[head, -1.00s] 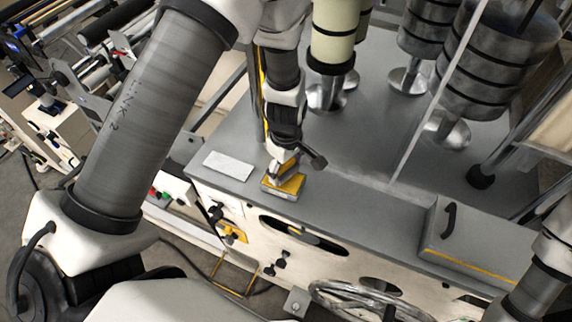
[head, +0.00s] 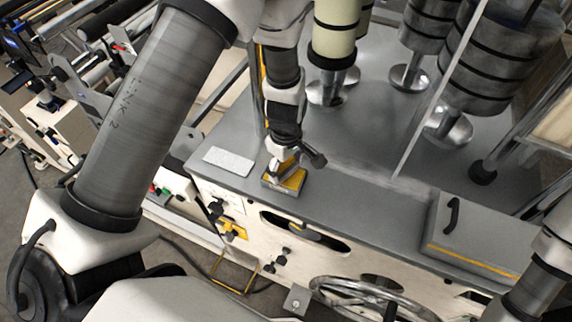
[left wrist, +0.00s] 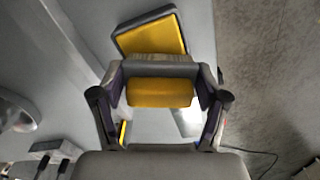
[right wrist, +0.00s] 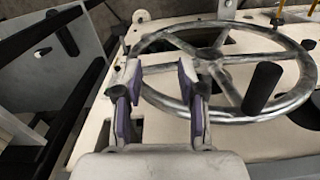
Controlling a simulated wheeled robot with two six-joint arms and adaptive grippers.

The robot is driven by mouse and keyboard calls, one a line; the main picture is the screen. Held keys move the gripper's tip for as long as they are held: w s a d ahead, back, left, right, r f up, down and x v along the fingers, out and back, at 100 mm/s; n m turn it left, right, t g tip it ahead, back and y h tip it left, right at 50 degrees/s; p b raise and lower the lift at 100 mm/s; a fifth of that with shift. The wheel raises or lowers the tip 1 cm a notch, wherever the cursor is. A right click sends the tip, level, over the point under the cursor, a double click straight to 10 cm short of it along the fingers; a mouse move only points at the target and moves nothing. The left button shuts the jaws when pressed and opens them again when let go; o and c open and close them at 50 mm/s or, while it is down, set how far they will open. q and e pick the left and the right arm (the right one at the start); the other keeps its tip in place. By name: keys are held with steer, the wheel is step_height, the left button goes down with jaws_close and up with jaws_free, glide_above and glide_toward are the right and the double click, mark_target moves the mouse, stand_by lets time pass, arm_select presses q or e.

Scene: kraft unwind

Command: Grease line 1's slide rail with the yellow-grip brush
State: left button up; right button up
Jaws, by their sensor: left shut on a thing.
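My left gripper (head: 284,164) is shut on the yellow-grip brush, whose yellow grip (left wrist: 160,92) shows between the fingers in the left wrist view. A pale strip, perhaps bristles, shows along the brush's far edge. A shallow grey tray with a yellow inside (head: 289,181) lies on the machine top, right below the gripper; it also shows in the left wrist view (left wrist: 152,36). I cannot tell whether the brush touches it. My right gripper (right wrist: 160,88) is open and empty, near the handwheel. I cannot make out for certain which part is the slide rail.
A white plate (head: 229,162) lies left of the tray on the grey machine top (head: 350,190). A grey box with a handle (head: 470,240) stands to the right. Metal rollers (head: 490,60) stand behind. The handwheel (right wrist: 228,105) is on the front.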

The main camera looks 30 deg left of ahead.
arm_select(q)
steer(key=shift+f, duration=0.4)
steer(key=shift+f, duration=0.1)
stand_by(1.3)
steer(key=shift+s, duration=0.1)
step_height(320, 180, up, 3)
steer(key=p, duration=0.3)
steer(key=shift+r+p, duration=0.6)
steer(key=shift+r, duration=1.45)
